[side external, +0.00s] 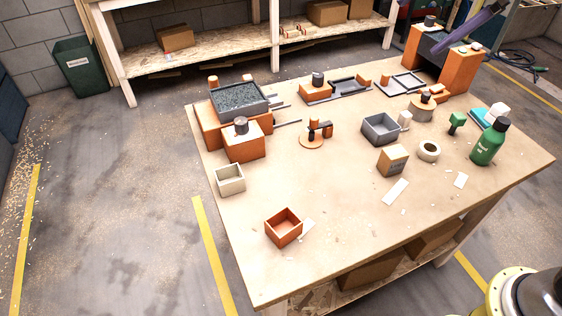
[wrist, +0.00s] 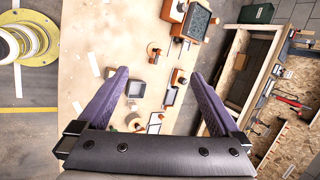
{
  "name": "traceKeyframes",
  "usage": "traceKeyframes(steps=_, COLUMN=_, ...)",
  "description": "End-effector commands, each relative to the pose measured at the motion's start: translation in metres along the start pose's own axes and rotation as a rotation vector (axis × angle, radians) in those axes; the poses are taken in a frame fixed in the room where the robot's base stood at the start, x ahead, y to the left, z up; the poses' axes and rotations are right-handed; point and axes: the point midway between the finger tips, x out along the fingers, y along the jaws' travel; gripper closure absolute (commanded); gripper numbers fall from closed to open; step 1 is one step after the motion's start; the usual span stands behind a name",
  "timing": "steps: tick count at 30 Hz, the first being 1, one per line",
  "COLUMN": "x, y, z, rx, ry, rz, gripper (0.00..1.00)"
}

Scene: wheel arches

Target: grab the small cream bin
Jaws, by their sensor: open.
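The small cream bin (side external: 230,180) stands upright and open-topped near the left edge of the table in the side external view. It looks empty. I cannot make it out in the wrist view. My gripper (wrist: 160,75) shows in the wrist view with its two purple fingers wide apart and nothing held between them. It is above the table, and the fingers frame several small items in the middle of the table. A purple bar at the top right of the side external view may be part of my gripper, away from the cream bin.
An orange block (side external: 244,143) with a grey cylinder stands just behind the bin, near a grey tray (side external: 240,102). An orange bin (side external: 284,227) sits nearer the front. A grey bin (side external: 380,129), cardboard box (side external: 392,160) and green bottle (side external: 490,142) stand to the right.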

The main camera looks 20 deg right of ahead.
Motion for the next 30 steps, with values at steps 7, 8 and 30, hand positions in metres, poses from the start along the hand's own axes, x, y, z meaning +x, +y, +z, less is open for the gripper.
traceKeyframes(steps=7, x=0.082, y=-0.074, z=0.034, rx=0.23, ry=-0.094, rz=0.085, gripper=0.0)
traceKeyframes(steps=8, x=0.093, y=-0.081, z=0.039, rx=0.253, ry=-0.104, rz=0.097, gripper=0.0)
traceKeyframes(steps=30, x=0.388, y=-0.042, z=0.142, rx=0.341, ry=-0.159, rz=0.46, gripper=0.0)
